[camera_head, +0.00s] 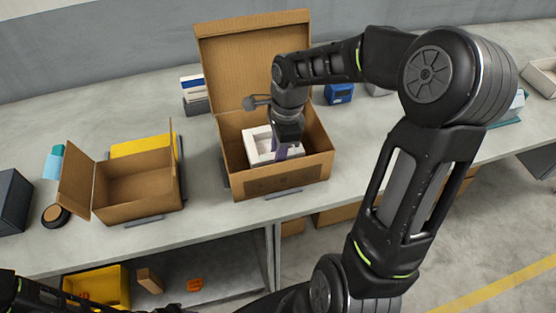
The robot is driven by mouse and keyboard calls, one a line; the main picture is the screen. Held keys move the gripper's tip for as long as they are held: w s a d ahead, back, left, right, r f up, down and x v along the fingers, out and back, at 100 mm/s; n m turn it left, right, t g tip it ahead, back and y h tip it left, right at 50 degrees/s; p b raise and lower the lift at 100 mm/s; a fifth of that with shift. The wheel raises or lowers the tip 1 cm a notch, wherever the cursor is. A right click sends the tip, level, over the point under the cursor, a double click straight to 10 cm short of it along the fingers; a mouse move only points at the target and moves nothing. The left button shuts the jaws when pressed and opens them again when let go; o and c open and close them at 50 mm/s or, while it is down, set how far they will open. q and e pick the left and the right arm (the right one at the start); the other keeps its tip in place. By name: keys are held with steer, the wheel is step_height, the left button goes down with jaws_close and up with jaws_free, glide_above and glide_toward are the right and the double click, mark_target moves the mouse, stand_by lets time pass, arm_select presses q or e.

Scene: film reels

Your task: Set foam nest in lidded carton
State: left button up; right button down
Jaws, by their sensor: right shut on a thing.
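The lidded carton (251,188) is a brown cardboard box on the grey bench, its lid (240,75) standing open at the back. The white foam nest (257,148) is inside the carton's opening. My right gripper (288,150) reaches down into the carton and is shut on the nest at its right side. The gripper and wrist hide part of the nest. I cannot tell whether the nest touches the carton's floor. My left arm (40,293) shows only at the bottom left edge, and its gripper cannot be made out.
A smaller open brown carton (140,190) stands to the left, with a yellow item (143,146) behind it. A round dark-rimmed object (55,215) and a dark box (12,200) sit at far left. A blue box (340,93) is behind my right arm. Bare bench lies between the cartons.

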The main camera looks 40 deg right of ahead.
steer(key=shift+f, duration=1.85)
steer(key=shift+f, duration=0.1)
steer(key=c, duration=1.3)
jaws_free()
steer(key=shift+o, duration=0.2)
steer(key=r, duration=0.4)
steer(key=d+r, duration=0.1)
steer(key=r, duration=0.7)
steer(key=shift+s+d+r+b, duration=0.1)
steer(key=shift+s+d+b, duration=0.05)
steer(key=shift+s+b, duration=0.15)
